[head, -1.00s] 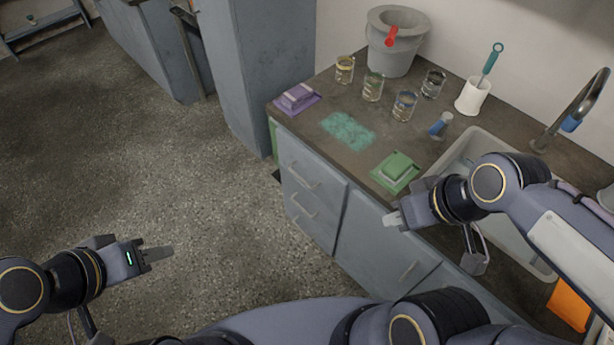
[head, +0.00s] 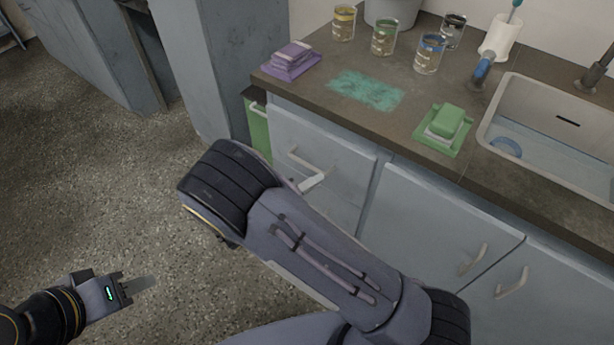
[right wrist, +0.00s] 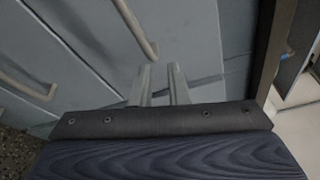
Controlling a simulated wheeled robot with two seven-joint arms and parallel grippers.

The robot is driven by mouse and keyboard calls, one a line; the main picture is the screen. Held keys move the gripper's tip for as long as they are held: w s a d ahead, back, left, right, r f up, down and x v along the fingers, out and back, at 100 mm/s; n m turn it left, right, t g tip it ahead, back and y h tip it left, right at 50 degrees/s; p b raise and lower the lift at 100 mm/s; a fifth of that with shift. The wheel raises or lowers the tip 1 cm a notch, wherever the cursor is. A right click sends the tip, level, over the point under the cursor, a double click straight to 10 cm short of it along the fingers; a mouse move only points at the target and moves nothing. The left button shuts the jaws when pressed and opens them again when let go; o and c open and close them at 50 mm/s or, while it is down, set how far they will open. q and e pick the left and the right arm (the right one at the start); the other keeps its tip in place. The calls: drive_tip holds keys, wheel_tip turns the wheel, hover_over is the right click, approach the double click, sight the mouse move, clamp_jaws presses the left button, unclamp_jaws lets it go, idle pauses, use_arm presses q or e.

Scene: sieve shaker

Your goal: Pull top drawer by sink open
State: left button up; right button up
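The top drawer (head: 335,153) is the upper grey front at the left end of the counter, left of the sink, and looks shut.
A lower drawer handle (right wrist: 25,85) shows in the right wrist view. The sink (head: 560,150) is at right. The floor in front of the drawers is open.

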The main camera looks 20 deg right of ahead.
sight(307, 164)
drive_tip(key=w+a+f+n+t, duration=0.2)
drive_tip(key=a+n+t, duration=0.3)
drive_tip(key=n+t, duration=0.1)
drive_tip(key=x, duration=0.2)
drive_tip(key=b+x, duration=0.1)
drive_tip(key=x, duration=0.4)
drive_tip(key=shift+w+d+f+b, duration=0.2)
drive_tip(key=shift+d+b, duration=0.05)
drive_tip(key=shift+b, duration=0.15)
clamp_jaws()
